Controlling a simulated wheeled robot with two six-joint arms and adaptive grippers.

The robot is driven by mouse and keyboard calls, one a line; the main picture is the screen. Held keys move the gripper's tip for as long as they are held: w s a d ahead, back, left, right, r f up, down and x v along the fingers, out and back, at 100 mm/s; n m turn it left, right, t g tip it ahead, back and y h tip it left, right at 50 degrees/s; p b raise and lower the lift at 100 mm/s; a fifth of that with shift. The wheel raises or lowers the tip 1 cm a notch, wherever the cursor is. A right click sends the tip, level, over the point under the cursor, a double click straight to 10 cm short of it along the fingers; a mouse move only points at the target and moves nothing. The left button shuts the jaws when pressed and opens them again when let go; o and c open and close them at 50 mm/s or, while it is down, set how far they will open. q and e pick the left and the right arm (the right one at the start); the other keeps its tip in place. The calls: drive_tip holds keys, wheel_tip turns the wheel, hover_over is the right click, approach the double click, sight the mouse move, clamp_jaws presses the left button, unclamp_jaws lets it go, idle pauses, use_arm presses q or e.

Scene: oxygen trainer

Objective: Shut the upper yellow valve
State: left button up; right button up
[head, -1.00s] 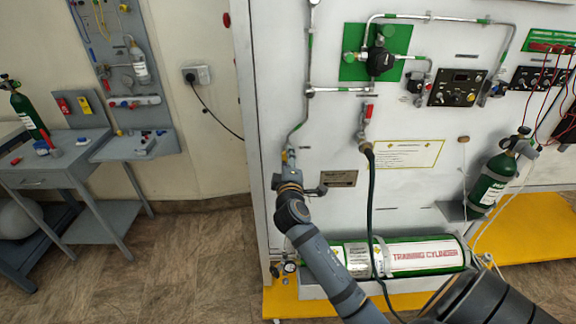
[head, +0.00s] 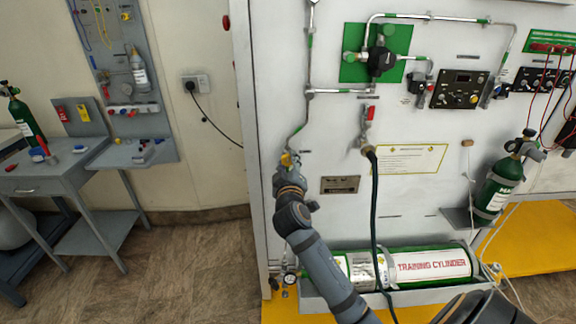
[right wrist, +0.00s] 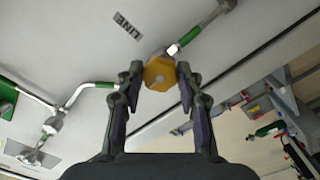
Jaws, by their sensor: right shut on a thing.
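The upper yellow valve (head: 286,159) sits on the thin vertical pipe at the left part of the white panel. In the right wrist view its yellow knob (right wrist: 158,73) lies between the two fingertips. My right gripper (right wrist: 158,77) is shut on it, one finger on each side. In the head view the right gripper (head: 288,168) reaches up to the valve from below and covers part of it. The knob's handle position is hard to read. My left gripper is in neither current view.
A dark hose (head: 373,210) hangs from a red-handled valve (head: 369,115) right of my gripper. A green training cylinder (head: 425,264) lies below, behind my forearm. A smaller green cylinder (head: 497,188) stands at the right. A grey side table (head: 55,170) stands at the left.

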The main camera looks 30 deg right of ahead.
idle(0.3)
drive_tip(key=o, duration=1.2)
drive_tip(key=shift+c, duration=0.2)
drive_tip(key=v, duration=0.7)
drive_tip(key=shift+s, duration=0.25)
drive_tip(key=shift+a, duration=0.1)
